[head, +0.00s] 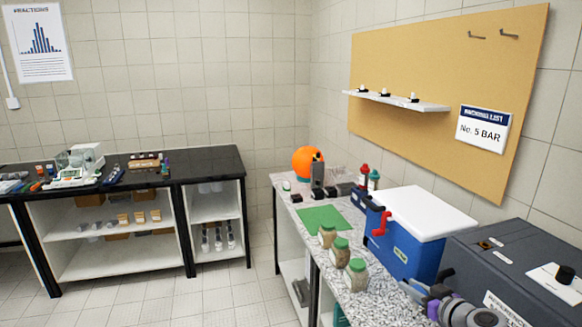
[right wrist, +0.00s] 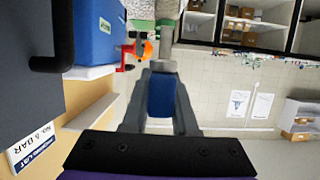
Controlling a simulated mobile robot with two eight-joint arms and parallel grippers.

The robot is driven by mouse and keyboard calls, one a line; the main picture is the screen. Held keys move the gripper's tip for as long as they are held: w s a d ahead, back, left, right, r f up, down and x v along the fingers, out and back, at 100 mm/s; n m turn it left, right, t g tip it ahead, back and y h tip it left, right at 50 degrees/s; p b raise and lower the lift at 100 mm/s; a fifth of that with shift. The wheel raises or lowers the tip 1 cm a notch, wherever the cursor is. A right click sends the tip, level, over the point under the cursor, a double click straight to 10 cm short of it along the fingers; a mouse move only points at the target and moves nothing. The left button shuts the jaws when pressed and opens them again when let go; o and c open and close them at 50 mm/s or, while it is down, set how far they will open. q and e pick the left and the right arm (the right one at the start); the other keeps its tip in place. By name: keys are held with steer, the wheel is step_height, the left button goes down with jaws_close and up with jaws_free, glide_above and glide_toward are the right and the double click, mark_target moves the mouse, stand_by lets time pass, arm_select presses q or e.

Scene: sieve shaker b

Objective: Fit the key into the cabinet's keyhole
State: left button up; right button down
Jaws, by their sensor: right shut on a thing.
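My right gripper (head: 412,289) shows low in the head view, in front of the blue box. A dark blue part (right wrist: 161,96) shows between the fingers. I cannot make out a keyhole or tell which piece is the cabinet. My left gripper is out of view.
A blue box (head: 404,246) with a white lid and red handle stands on the speckled bench. A dark grey machine (head: 480,245) is to its right. Several green-lidded jars (head: 341,250) and a green mat (head: 322,217) lie left of it. A black-topped bench (head: 215,163) stands behind.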

steer(key=s+a+f, duration=0.2)
steer(key=a+f, duration=0.2)
steer(key=a, duration=0.2)
steer(key=s+a+f, duration=0.3)
steer(key=a+f, duration=0.2)
steer(key=a, duration=0.2)
steer(key=shift+s+a+f, duration=0.2)
steer(key=shift+s+a, duration=0.05)
steer(key=shift+a, duration=0.05)
steer(key=shift+r, duration=0.1)
